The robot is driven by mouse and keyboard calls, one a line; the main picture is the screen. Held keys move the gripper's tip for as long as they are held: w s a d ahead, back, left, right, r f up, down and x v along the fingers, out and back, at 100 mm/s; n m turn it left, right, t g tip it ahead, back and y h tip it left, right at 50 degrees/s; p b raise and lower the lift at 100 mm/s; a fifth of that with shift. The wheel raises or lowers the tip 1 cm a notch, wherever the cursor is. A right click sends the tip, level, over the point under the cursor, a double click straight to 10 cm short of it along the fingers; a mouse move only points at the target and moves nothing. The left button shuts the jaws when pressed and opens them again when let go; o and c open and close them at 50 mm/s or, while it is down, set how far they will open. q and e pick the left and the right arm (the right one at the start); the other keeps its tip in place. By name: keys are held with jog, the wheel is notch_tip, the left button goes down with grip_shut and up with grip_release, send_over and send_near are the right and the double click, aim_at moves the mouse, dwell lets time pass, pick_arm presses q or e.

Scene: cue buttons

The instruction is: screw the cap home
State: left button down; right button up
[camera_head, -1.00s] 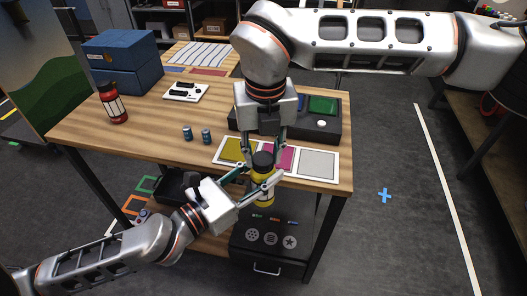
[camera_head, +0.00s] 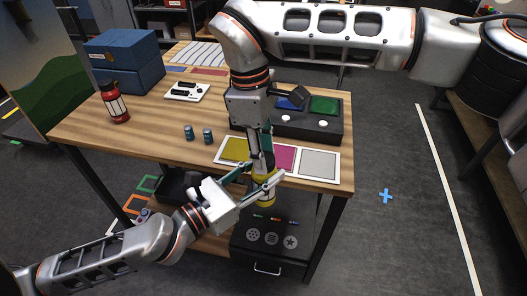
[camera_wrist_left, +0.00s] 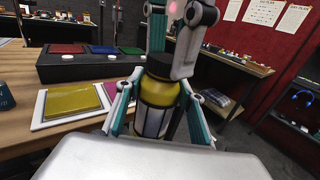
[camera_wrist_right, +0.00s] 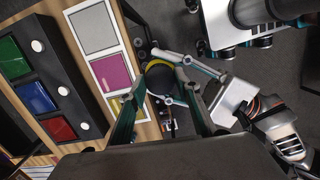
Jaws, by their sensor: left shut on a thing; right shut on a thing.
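A yellow bottle (camera_head: 264,191) with a pale label stands upright off the front edge of the table; it fills the middle of the left wrist view (camera_wrist_left: 155,100). My left gripper (camera_head: 262,187) is shut around the bottle's body from the left. A black cap (camera_wrist_right: 160,78) sits at the bottle's top, seen from above in the right wrist view, with a yellow rim around part of it. My right gripper (camera_wrist_right: 163,92) points down from above and is shut on the cap. In the head view the right fingers mostly hide the cap.
The wooden table (camera_head: 150,128) holds a mat with yellow, magenta and grey squares (camera_head: 319,164), a dark button box (camera_head: 312,125), two small cans (camera_head: 207,135), a red bottle (camera_head: 115,103) and a blue box (camera_head: 125,75). A drawer unit (camera_head: 262,262) stands below.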

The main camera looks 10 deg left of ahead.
jog(key=m, duration=0.4)
jog(key=o, duration=0.9)
jog(key=r, duration=0.4)
jog(key=a+r, duration=0.1)
jog(key=r, duration=0.7)
jog(key=shift+w+a, duration=0.15)
jog(key=shift+w, duration=0.25)
